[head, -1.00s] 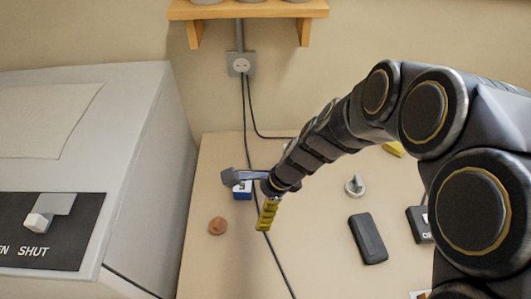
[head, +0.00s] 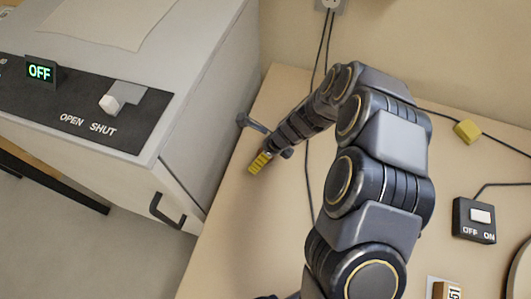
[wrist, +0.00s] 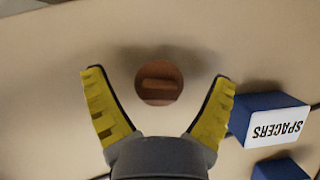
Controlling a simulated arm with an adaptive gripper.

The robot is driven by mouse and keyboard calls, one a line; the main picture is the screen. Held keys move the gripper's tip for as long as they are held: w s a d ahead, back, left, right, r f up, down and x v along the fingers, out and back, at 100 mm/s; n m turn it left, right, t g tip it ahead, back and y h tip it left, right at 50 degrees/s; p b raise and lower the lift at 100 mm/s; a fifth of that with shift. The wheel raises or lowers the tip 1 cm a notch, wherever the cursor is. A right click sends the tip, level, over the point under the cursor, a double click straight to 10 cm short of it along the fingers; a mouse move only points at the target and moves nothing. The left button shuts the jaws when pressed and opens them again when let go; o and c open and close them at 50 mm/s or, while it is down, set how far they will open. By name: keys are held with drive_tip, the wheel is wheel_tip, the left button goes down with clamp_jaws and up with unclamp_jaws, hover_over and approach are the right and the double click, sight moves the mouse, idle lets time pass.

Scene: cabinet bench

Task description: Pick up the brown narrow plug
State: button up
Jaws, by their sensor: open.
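The brown plug (wrist: 159,83) shows in the wrist view as a round brown piece with a narrow raised bar across its top, lying on the tan bench. My gripper (wrist: 160,76) is open, its yellow-padded fingers spread to the left and right of the plug. The plug appears between the fingertips with clear space on both sides, and nothing is held. Its height below the fingertips is hard to tell. In the head view my gripper (head: 257,164) points down near the bench's left side; the plug is not visible there.
A blue box labelled SPACERS (wrist: 268,120) sits close beside the right finger, with another blue piece (wrist: 280,170) below it. The grey machine (head: 205,130) stands left of the bench. A yellow block (head: 467,131) and an OFF/ON switch box (head: 474,220) lie to the right.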

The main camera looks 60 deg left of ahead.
drive_tip(key=shift+s+a+f, duration=0.1)
drive_tip(key=shift+f, duration=0.25)
drive_tip(key=c, duration=1)
drive_tip(key=shift+r, duration=0.2)
